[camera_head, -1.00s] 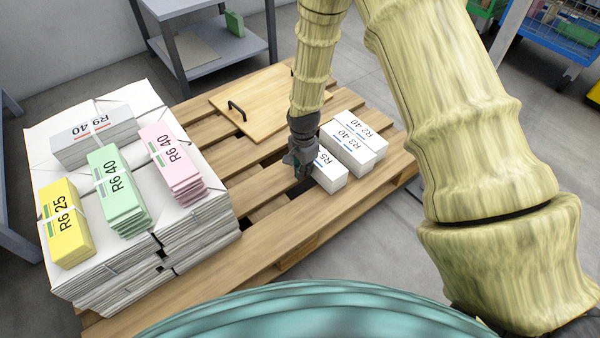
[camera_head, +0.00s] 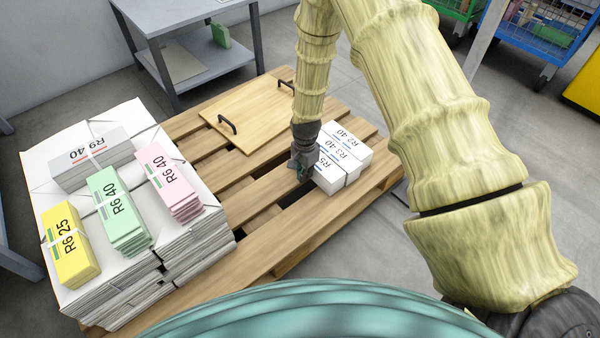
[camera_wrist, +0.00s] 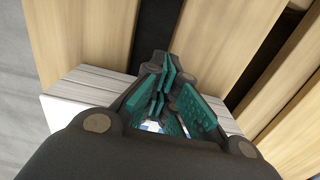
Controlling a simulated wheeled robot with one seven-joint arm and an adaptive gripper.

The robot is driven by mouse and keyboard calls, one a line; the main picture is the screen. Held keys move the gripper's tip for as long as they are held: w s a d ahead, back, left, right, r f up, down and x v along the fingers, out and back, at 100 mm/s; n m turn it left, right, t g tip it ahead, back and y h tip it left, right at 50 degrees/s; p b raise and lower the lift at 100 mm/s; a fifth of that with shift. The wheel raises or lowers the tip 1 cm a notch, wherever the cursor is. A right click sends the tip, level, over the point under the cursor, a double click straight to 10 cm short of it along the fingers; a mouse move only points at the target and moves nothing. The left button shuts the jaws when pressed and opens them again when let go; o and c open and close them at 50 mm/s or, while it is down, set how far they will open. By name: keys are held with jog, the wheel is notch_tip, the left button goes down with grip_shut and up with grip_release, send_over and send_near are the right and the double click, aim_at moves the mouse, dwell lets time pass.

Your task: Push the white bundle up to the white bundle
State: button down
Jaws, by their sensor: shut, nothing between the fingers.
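Three white bundles lie side by side on the wooden pallet: one marked R5 (camera_head: 327,178), one marked R3 40 (camera_head: 343,163) in the middle, and one marked R2 40 (camera_head: 354,148) on the far side. They look close together, with no clear gap between R5 and R3 40. My gripper (camera_head: 301,174) is low at the left side of the R5 bundle, apparently touching it, and partly hides its label. In the wrist view my gripper (camera_wrist: 170,100) is shut and empty, with white paper edges (camera_wrist: 85,88) under it.
A big paper stack (camera_head: 130,285) with grey, yellow, green and pink bundles stands on the pallet's left. A wooden board with black handles (camera_head: 250,118) lies behind. The slatted pallet (camera_head: 285,245) is clear in front of the bundles.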

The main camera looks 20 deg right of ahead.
dwell(0.4)
jog(key=shift+s+a+r+p, duration=0.1)
jog(key=shift+s+a+p, duration=0.1)
jog(key=shift+a+p, duration=0.3)
jog(key=a, duration=0.1)
jog(key=a+p, duration=0.1)
jog(key=shift+s+a+r, duration=0.1)
jog(key=shift+s+a, duration=0.2)
jog(key=shift+s, duration=0.1)
notch_tip(320, 180, up, 10)
jog(key=p, duration=0.4)
jog(key=shift+f+p, duration=0.2)
jog(key=shift+p, duration=0.15)
jog(key=s+f+n, duration=0.1)
jog(key=s+f, duration=0.1)
jog(key=s, duration=0.1)
jog(key=s+f+n, duration=0.1)
jog(key=s+f, duration=0.1)
jog(key=s, duration=0.1)
jog(key=s+d+f+n, duration=0.1)
jog(key=s+f, duration=0.1)
jog(key=s, duration=0.1)
jog(key=shift+s, duration=0.4)
jog(key=s+f+n, duration=0.3)
jog(key=s+n, duration=0.8)
jog(key=s, duration=1.7)
notch_tip(320, 180, up, 36)
jog(key=p, duration=3.6)
jog(key=shift+w+p, duration=0.3)
jog(key=shift+w, duration=0.15)
